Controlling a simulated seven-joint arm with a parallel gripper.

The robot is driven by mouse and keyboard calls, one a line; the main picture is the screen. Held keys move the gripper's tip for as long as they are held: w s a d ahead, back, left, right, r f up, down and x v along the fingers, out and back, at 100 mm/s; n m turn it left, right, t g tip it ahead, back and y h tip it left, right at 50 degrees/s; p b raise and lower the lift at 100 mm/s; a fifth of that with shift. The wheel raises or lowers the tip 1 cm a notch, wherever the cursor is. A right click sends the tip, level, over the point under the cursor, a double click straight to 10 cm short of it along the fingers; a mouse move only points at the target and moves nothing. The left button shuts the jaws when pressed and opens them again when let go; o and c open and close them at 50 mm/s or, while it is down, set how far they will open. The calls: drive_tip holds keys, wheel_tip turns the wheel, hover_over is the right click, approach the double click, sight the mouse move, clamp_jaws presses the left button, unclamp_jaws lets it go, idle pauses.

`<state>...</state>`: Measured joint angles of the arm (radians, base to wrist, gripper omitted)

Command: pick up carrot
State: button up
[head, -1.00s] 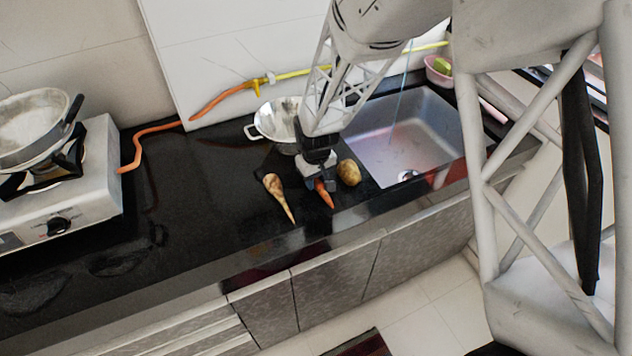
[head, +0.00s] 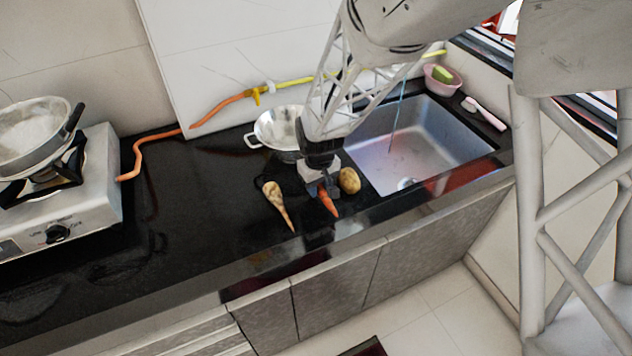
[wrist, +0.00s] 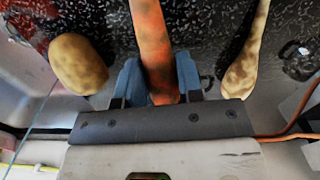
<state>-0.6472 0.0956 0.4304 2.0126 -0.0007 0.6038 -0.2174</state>
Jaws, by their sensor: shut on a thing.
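The orange carrot (head: 327,200) is in my gripper (head: 319,186), between the potato and the parsnip at the counter's front. In the wrist view the carrot (wrist: 152,45) runs up from between the two blue-grey fingers of my gripper (wrist: 160,82). The fingers are shut on it. Its far end is cut off by the top of the wrist view, and its upper part is hidden by my gripper in the head view. I cannot tell whether it is clear of the counter.
A brown potato (head: 349,181) lies close on the right and a pale parsnip (head: 276,201) on the left. A metal pot (head: 277,128) stands behind. The sink (head: 425,140) is to the right, the stove (head: 85,190) far left. Black counter (head: 200,200) lies free at left.

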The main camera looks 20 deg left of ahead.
drive_tip(key=s+d, duration=0.2)
drive_tip(key=s, duration=0.1)
drive_tip(key=s+d, duration=0.3)
drive_tip(key=s, duration=0.1)
drive_tip(key=s+d+r, duration=0.1)
drive_tip(key=s+d, duration=0.1)
drive_tip(key=s, duration=0.1)
drive_tip(key=shift+s+d+r, duration=0.1)
drive_tip(key=shift+s+d, duration=0.25)
drive_tip(key=shift+d, duration=0.05)
drive_tip(key=shift+w, duration=0.15)
drive_tip(key=w+d+r+t, duration=0.2)
drive_tip(key=w+d+r, duration=0.2)
drive_tip(key=w, duration=1)
drive_tip(key=w+d+r+t+y, duration=0.1)
drive_tip(key=w+d+r, duration=0.3)
drive_tip(key=w+r, duration=0.4)
drive_tip(key=w+d+r+t, duration=0.2)
drive_tip(key=w+r, duration=0.4)
drive_tip(key=w, duration=1.5)
drive_tip(key=shift+w+d+t, duration=0.2)
drive_tip(key=shift+d+t, duration=0.1)
drive_tip(key=shift+d, duration=0.6)
drive_tip(key=shift+w+a, duration=0.1)
drive_tip(key=shift+w, duration=0.05)
